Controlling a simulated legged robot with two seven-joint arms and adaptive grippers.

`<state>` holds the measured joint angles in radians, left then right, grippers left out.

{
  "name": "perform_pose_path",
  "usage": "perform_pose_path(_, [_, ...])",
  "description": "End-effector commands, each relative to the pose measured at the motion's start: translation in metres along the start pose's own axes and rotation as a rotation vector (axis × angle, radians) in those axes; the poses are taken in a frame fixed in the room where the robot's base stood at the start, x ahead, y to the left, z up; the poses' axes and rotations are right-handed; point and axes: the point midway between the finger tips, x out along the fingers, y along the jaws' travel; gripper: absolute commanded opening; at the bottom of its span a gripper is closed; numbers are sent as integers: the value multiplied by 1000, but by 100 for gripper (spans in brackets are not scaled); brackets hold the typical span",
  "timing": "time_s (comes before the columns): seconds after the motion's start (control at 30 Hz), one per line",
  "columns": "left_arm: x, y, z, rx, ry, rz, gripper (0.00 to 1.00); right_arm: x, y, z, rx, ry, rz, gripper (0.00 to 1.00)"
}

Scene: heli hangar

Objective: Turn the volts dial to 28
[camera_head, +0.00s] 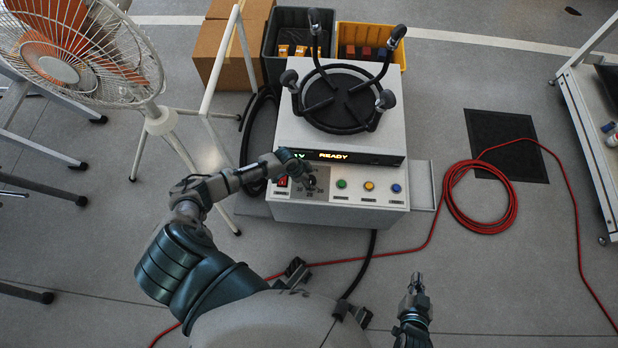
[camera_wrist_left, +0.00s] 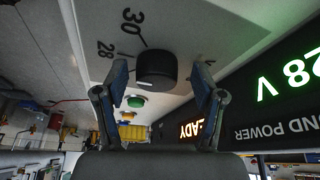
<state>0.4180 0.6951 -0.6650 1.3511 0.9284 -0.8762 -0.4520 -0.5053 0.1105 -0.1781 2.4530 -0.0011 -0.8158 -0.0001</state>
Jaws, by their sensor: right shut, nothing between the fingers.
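The volts dial is a black round knob (camera_wrist_left: 157,68) on the grey front panel of a power unit (camera_head: 300,207), with 30 and 28 printed beside it. My left gripper (camera_head: 300,172) is at the dial in the head view and partly covers it. In the left wrist view the two fingers of my left gripper (camera_wrist_left: 160,82) stand open on either side of the knob, with gaps showing. The green display (camera_wrist_left: 287,75) appears upside down and reads 28 V. My right gripper (camera_head: 416,283) is shut and empty, above the floor at lower right.
Green (camera_head: 341,184), yellow (camera_head: 369,186) and blue (camera_head: 396,188) buttons sit right of the dial. A red switch (camera_head: 282,182) is left of it. A READY display (camera_head: 333,156) is above. A white fan (camera_head: 75,60) stands left; a red hose (camera_head: 480,195) lies right.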

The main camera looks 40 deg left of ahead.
Motion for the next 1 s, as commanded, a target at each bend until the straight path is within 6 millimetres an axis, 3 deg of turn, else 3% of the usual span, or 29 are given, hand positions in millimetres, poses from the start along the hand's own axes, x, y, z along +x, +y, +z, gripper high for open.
perform_pose_path(0.27, [-14, 0, -1, 1, 3, -2, 69, -7, 5, 2, 1, 7, -2, 0])
perform_pose_path(0.7, [-103, -3, 1, 0, 1, 1, 69, -6, 4, 2, 1, 7, -1, 0])
perform_pose_path(1.0, [-119, -2, 1, -1, 0, 2, 69, -6, 4, 2, 2, 7, -2, 0])
